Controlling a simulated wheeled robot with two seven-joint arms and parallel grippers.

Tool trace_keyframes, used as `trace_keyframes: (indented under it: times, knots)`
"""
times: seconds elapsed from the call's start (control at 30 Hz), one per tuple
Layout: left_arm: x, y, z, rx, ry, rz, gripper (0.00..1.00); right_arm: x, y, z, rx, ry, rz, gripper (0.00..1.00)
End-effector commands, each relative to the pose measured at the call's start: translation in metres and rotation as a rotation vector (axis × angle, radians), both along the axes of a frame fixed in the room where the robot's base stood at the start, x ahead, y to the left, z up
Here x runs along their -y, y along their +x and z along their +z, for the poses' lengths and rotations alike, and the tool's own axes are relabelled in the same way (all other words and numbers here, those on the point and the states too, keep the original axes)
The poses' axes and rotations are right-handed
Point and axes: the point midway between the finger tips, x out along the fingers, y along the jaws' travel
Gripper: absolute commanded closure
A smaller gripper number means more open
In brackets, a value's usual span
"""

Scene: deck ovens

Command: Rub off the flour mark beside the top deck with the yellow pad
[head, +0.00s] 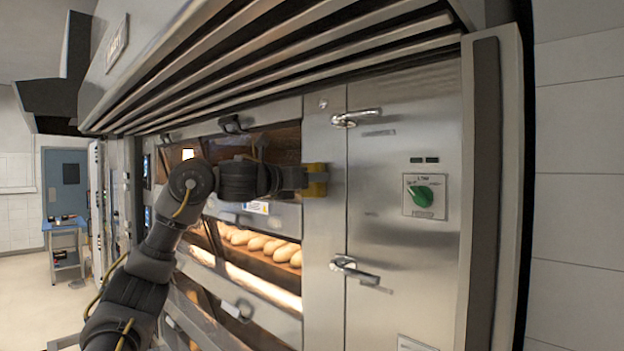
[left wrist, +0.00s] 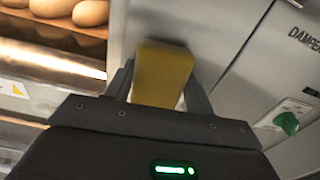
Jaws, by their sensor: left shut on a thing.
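The yellow pad (head: 317,180) is held in my left gripper (head: 303,179) against or very near the steel strip between the oven decks and the cabinet door. In the left wrist view the pad (left wrist: 162,75) sits between the two fingers of the left gripper (left wrist: 158,88), which are shut on it. The top deck (head: 275,145) has a dark glass door just left of the pad. I cannot make out a flour mark; the pad and gripper may cover it. My right gripper is not in view.
The steel cabinet door (head: 400,250) to the right has protruding latches (head: 355,117) and a green knob (head: 421,196). A lit deck of loaves (head: 262,243) lies below. The slatted hood (head: 280,60) overhangs above. A blue trolley (head: 65,240) stands far left on open floor.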

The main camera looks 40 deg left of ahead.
Motion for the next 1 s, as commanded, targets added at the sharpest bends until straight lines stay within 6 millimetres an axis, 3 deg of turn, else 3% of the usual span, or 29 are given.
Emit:
trace_keyframes:
  times: [0.17,0.53,1.0]
  knots:
    - [-0.004,0.001,0.0,-0.001,-0.001,0.002,0.64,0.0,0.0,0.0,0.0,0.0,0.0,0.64]
    - [-0.034,0.003,0.0,-0.001,-0.002,0.002,0.64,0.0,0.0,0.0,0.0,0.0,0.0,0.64]
    - [-0.038,0.0,0.0,0.0,0.0,0.0,0.64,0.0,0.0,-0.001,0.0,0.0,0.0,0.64]
